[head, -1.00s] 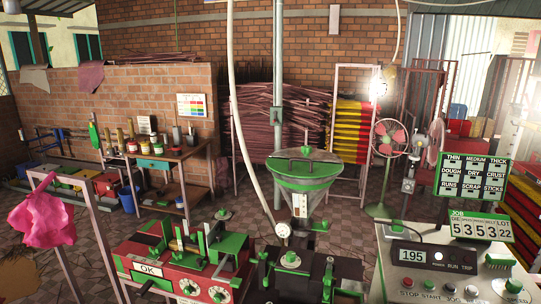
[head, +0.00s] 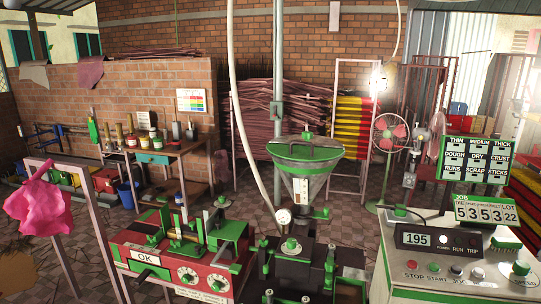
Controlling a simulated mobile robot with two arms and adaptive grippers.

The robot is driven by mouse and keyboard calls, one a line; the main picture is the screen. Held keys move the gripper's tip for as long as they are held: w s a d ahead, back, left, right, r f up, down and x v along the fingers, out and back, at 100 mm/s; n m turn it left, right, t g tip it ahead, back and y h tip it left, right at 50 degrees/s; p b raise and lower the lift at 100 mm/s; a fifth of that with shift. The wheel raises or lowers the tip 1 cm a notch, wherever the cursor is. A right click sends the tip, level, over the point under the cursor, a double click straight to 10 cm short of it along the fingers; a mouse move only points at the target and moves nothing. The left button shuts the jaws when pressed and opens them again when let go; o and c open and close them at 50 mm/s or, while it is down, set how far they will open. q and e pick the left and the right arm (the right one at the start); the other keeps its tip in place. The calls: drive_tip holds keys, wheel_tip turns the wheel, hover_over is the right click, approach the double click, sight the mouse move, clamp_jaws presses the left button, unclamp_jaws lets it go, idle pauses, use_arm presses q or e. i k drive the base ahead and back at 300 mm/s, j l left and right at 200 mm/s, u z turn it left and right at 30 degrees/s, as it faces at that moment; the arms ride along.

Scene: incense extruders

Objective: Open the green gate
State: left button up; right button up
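No part is clearly recognisable as the green gate. A steel hopper (head: 303,184) with a green lid (head: 305,150) stands above a dark extruder (head: 305,250) at centre. A small green piece (head: 320,213) sticks out right of the hopper's neck, and a green upright part (head: 331,265) stands lower on the extruder's right. To the left, a red machine (head: 165,262) has a green block (head: 228,230) on top, white dials and an "OK" sign. Neither gripper shows in the head view.
A control box (head: 452,263) reading 195, with buttons, stands at right beside a job board (head: 486,212). A pink cloth (head: 40,203) hangs on a frame at left. A workbench (head: 160,156) and fan (head: 391,133) stand behind. Tiled floor shows between bench and machines.

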sight(325, 215)
drive_tip(key=i+j, duration=0.2)
drive_tip(key=j, duration=0.15)
drive_tip(key=i+j, duration=0.15)
drive_tip(key=j, duration=0.25)
drive_tip(key=i+j, duration=0.2)
drive_tip(key=j, duration=0.15)
drive_tip(key=i+j, duration=0.2)
drive_tip(key=j, duration=0.15)
